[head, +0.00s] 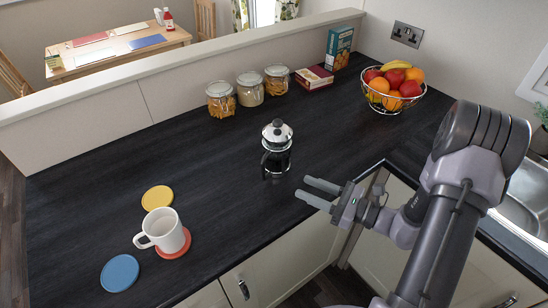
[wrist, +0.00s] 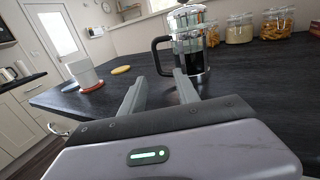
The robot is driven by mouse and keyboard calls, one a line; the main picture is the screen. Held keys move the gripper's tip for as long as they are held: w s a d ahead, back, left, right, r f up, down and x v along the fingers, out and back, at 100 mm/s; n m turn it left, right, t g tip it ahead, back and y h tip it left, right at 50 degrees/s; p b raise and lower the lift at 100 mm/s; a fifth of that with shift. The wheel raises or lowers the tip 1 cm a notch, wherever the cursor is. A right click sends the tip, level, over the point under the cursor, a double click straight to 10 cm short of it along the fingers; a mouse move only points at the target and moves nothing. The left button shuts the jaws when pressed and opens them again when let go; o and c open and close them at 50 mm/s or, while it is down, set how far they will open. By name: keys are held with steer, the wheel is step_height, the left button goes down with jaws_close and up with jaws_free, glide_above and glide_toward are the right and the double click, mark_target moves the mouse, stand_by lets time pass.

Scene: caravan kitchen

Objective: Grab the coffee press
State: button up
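The coffee press (head: 276,150) stands upright on the dark worktop (head: 215,140). It is glass with a metal lid, a dark knob and a black handle. In the wrist view the coffee press (wrist: 188,45) stands just beyond the fingertips, with its black handle on the left side. My gripper (head: 314,193) is open and empty near the worktop's front edge, to the lower right of the press and apart from it. In the wrist view my gripper (wrist: 160,83) has its two fingers spread, pointing towards the press.
A white mug (head: 163,230) stands on a red coaster (head: 175,246), with yellow (head: 157,197) and blue (head: 119,272) coasters near it. Several jars (head: 250,88), boxes (head: 339,48) and a fruit bowl (head: 392,88) stand behind the press. The worktop around the press is clear.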

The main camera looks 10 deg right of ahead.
mark_target(263, 177)
steer(key=b+x, duration=0.1)
steer(key=x, duration=0.7)
steer(key=shift+a+f+b, duration=0.1)
steer(key=shift+a+b, duration=0.1)
steer(key=shift+b, duration=0.1)
steer(key=b+x, duration=0.1)
steer(key=x, duration=0.4)
steer(key=shift+s+a+b, duration=0.2)
steer(key=shift+a+b, duration=0.1)
steer(key=shift+b, duration=0.1)
steer(key=shift+w+a, duration=0.15)
steer(key=shift+w, duration=0.05)
jaws_close()
